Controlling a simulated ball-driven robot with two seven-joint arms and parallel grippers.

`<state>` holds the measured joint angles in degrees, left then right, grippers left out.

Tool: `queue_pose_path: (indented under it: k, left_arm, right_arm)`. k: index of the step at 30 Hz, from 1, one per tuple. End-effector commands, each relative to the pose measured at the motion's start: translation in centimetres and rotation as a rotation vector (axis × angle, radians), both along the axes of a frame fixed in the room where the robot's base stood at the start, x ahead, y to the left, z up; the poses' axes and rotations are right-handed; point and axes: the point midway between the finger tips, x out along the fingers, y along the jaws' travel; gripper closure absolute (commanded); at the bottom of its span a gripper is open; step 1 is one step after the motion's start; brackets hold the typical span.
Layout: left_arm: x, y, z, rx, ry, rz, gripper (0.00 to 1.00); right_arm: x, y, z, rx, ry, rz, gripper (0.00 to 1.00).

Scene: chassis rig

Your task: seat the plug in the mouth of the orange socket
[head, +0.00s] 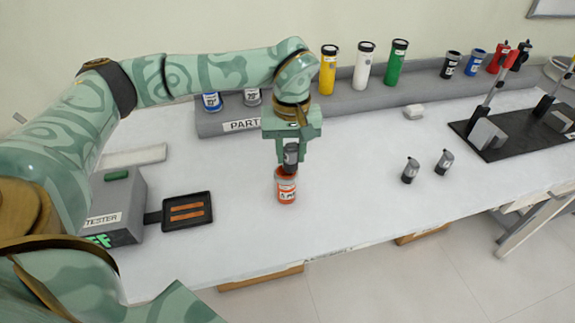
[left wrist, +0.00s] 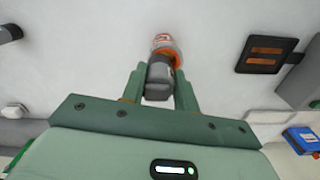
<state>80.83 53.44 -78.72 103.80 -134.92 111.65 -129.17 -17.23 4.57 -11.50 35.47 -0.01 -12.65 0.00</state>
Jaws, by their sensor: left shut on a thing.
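The orange socket (head: 286,190) stands upright on the white table, below my left gripper; it also shows in the left wrist view (left wrist: 164,44). My left gripper (head: 290,158) points down and is shut on a dark grey plug (head: 291,155). The plug also shows between the fingers in the left wrist view (left wrist: 158,78). The plug's lower end is at the socket's top in the head view; I cannot tell whether it is inside the mouth or just above it. My right gripper is not in view.
A grey tester box (head: 122,205) with a black pad (head: 187,209) stands left. Two small dark plugs (head: 410,170) (head: 444,161) stand right. A grey parts rack (head: 380,97) with several cylinders runs along the back. A black board (head: 515,135) with metal fixtures lies far right.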

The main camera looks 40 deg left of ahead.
Motion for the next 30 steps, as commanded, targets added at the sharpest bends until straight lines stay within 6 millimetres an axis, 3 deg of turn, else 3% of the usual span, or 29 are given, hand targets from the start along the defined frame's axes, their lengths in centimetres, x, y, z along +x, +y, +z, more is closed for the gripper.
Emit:
queue_pose_path:
  k: [5,10,16,17,19,30]
  left_arm:
    - [-0.2,1.1,-1.3,0.001,0.002,0.001,0.94]
    - [-0.2,1.0,-4.4,0.0,0.006,-0.002,1.0]
    - [-0.3,1.1,-4.6,0.002,0.005,-0.002,1.0]
    - [-0.3,1.0,-4.6,0.003,0.006,-0.002,0.65]
    - [-0.3,1.1,-4.7,0.004,0.008,-0.002,0.48]
    - [-0.3,1.1,-4.5,0.004,0.008,-0.001,0.48]
  right_arm:
    - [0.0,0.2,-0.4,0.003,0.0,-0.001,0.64]
    - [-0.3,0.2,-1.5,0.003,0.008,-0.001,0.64]
    - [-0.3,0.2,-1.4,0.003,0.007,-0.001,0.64]
    - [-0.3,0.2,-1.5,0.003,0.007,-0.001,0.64]
    - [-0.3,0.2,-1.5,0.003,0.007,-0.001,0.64]
    - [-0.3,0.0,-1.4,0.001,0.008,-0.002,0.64]
